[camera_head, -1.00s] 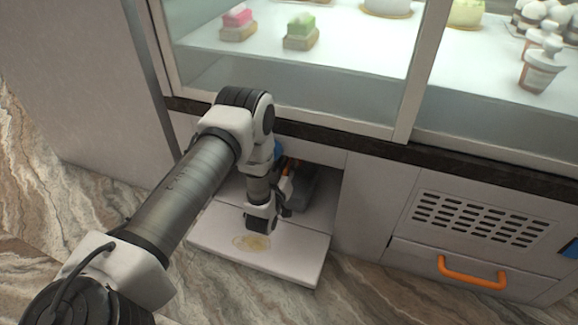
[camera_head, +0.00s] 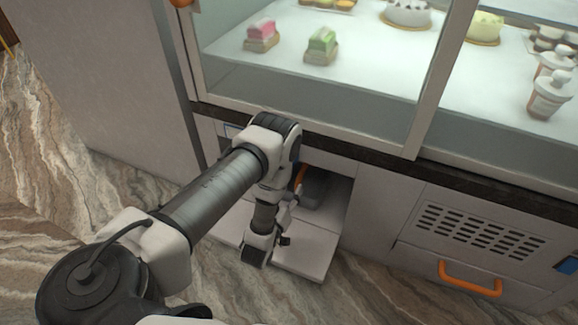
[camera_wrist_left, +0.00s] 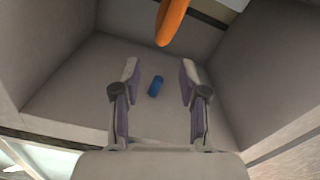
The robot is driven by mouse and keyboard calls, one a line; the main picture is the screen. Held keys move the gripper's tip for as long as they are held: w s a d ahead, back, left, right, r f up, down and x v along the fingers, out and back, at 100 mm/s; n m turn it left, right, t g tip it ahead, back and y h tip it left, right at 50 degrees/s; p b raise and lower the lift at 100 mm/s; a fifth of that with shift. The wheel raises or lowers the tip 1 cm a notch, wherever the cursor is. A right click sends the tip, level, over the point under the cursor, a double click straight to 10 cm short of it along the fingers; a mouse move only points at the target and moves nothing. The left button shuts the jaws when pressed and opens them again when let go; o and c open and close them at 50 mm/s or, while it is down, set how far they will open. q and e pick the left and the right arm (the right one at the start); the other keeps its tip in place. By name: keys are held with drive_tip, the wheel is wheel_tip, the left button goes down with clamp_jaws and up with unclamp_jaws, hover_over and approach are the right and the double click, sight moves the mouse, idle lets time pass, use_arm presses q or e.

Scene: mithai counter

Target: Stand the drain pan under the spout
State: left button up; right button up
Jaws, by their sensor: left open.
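My left gripper (camera_head: 290,200) is open and empty at the low cabinet opening under the display case, its fingers pointing inward. The wrist view shows its two fingers apart (camera_wrist_left: 158,78), with a small blue cylinder (camera_wrist_left: 156,86) lying beyond and between them, apart from both. An orange bar (camera_wrist_left: 172,18) hangs above the fingers; it may be part of the spout. A dark grey box-like thing (camera_head: 318,186) sits inside the opening; I cannot tell whether it is the drain pan. The arm hides part of the opening. My right gripper does not show.
A pale panel (camera_head: 308,250) lies out in front of the opening, close under my gripper. Grey compartment walls (camera_wrist_left: 265,70) close in on both sides. A vented panel (camera_head: 480,232) and a drawer with an orange handle (camera_head: 470,279) are to the right.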

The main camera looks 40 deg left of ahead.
use_arm(q)
drive_tip(key=s+d+f+m+g+h, duration=0.1)
drive_tip(key=s+d+f+g, duration=0.1)
drive_tip(key=g, duration=0.1)
drive_tip(key=s+d+f+m+g+h, duration=0.1)
drive_tip(key=s+d+f+g, duration=0.2)
drive_tip(key=shift+s+f, duration=0.15)
drive_tip(key=shift+s, duration=0.05)
drive_tip(key=s+d+g, duration=0.1)
drive_tip(key=s, duration=0.1)
drive_tip(key=s+f+g+h, duration=0.1)
drive_tip(key=s, duration=0.1)
drive_tip(key=s+d+m+g, duration=0.1)
drive_tip(key=g, duration=0.1)
drive_tip(key=shift+s+d+f, duration=0.15)
drive_tip(key=shift+s+d, duration=0.2)
drive_tip(key=shift+s, duration=0.05)
drive_tip(key=s+d+r+m+g, duration=0.1)
drive_tip(key=s+g, duration=0.2)
drive_tip(key=s, duration=0.4)
drive_tip(key=s+d+r+m+g+h, duration=0.1)
drive_tip(key=s+g, duration=0.3)
drive_tip(key=s, duration=0.4)
drive_tip(key=shift+d+r+m, duration=0.4)
drive_tip(key=shift+d, duration=0.2)
